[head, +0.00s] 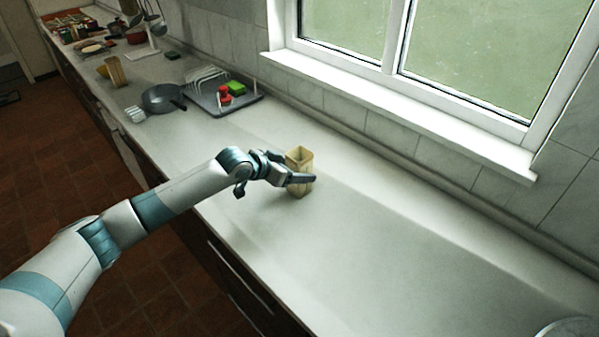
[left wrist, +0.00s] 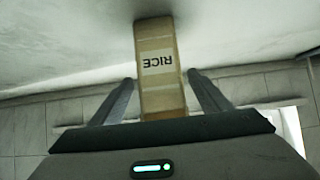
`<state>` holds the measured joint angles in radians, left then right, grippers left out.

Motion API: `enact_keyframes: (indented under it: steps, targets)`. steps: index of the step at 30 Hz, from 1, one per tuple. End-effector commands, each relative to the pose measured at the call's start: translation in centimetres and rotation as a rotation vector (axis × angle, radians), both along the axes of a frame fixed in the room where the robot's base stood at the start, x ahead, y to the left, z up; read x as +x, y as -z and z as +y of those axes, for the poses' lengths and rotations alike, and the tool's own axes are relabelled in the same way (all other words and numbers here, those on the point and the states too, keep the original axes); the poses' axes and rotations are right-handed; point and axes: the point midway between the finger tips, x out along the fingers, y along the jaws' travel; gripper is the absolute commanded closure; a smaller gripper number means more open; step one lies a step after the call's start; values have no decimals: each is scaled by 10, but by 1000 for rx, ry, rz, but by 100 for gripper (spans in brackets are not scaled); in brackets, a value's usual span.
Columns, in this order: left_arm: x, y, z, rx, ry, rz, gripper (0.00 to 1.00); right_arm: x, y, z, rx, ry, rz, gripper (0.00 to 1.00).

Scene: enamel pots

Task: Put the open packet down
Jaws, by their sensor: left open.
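The open packet (head: 300,156) is tan with an open top and stands upright on the white counter (head: 400,240), below the window. In the left wrist view the packet (left wrist: 160,95) shows upside down with a pale label reading RICE. My left gripper (head: 304,176) is open, with one finger on each side of the packet; the wrist view shows small gaps between the fingers and its sides. The packet's base appears to rest on the counter. The near finger hides part of the packet in the head view. My right gripper is not in view.
A grey dish rack tray (head: 245,100) with red and green things stands further back, by a dark pan (head: 162,98). Another tan box-like thing (head: 116,72) stands beyond. The counter right of the packet is clear up to a round object (head: 566,328) in the corner.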

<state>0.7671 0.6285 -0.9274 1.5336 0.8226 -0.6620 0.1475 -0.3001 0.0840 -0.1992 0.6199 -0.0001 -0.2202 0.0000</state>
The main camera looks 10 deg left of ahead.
Motion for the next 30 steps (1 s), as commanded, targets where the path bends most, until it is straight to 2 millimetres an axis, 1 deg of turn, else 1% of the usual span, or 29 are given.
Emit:
enact_keyframes:
  steps: [3, 17, 25, 27, 30]
  targets:
    - [4, 3, -3, -1, -1, 0, 30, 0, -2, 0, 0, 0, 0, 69]
    - [7, 5, -5, -1, 0, 1, 30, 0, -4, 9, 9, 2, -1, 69]
    - [22, 14, -13, -1, -1, 1, 30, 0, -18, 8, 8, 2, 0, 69]
    - [27, 18, -16, 0, -1, 1, 30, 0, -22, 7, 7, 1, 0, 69]
    - [34, 26, -20, 0, -1, 1, 30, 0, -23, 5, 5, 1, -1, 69]
